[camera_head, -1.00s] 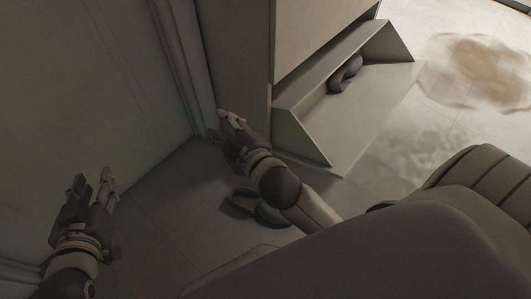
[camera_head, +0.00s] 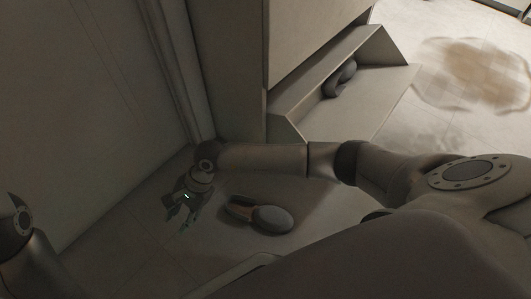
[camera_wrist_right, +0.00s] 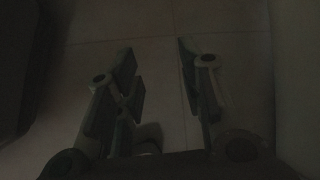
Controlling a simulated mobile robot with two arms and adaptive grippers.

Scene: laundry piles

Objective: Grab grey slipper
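A grey slipper (camera_head: 260,215) lies on the floor in the head view, its rounded toe to the right and its opening to the left. My right gripper (camera_head: 177,214) is open and empty, pointing down at the floor just left of the slipper, apart from it. In the right wrist view my right gripper (camera_wrist_right: 155,58) has its fingers spread, with a rounded grey piece, seemingly the slipper (camera_wrist_right: 149,136), low between them and partly hidden. Another grey slipper (camera_head: 340,78) rests in the tilted-open cabinet compartment. Only my left arm shows at the left edge; its gripper is out of view.
The cabinet (camera_head: 310,40) with its open flap (camera_head: 350,105) stands behind my right arm. A wall (camera_head: 80,110) closes off the left side. A brown stained patch (camera_head: 480,75) lies at the far right.

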